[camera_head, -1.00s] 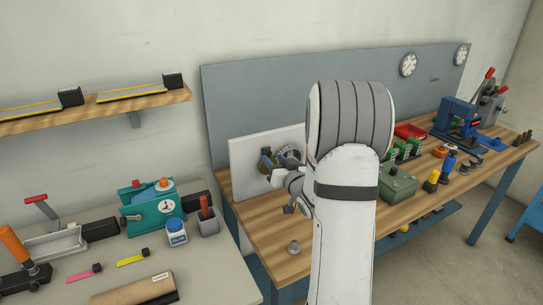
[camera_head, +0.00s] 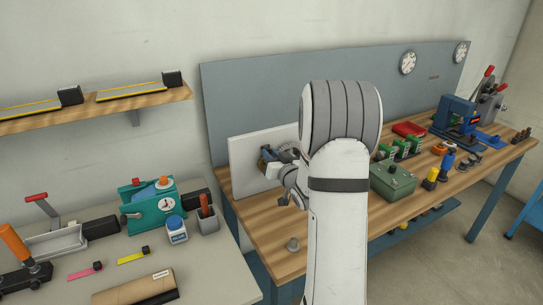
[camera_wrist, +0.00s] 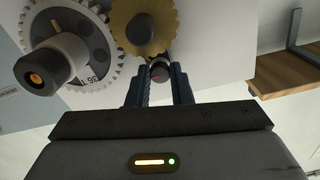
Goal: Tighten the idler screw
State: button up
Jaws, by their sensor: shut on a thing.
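A dark round screw head with a red mark, which looks like the idler screw (camera_wrist: 160,72), sits on a white panel (camera_wrist: 210,50) just below a brass gear (camera_wrist: 165,14) in the wrist view. My gripper (camera_wrist: 159,78) has its two blue-grey fingers on either side of this screw head and is shut on it. A larger pale gear (camera_wrist: 98,40) with a dark hub (camera_wrist: 50,65) meshes or nearly meshes with the brass gear.
The panel stands on a wooden bench (camera_head: 255,215) against a grey backboard (camera_head: 260,90). A green box (camera_head: 392,181) and other tools are to the right. A side table (camera_head: 215,270) holds a teal device (camera_head: 150,205).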

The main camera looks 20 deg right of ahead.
jog(key=shift+m, duration=0.4)
grip_shut()
jog(key=shift+m+b, duration=0.5)
jog(key=shift+m, duration=2.2)
jog(key=o, duration=0.9)
grip_release()
jog(key=shift+c, duration=0.2)
jog(key=s+b, duration=0.1)
jog(key=s, duration=0.6)
jog(key=shift+s+b, duration=0.3)
jog(key=shift+s, duration=0.1)
jog(key=shift+d, duration=0.1)
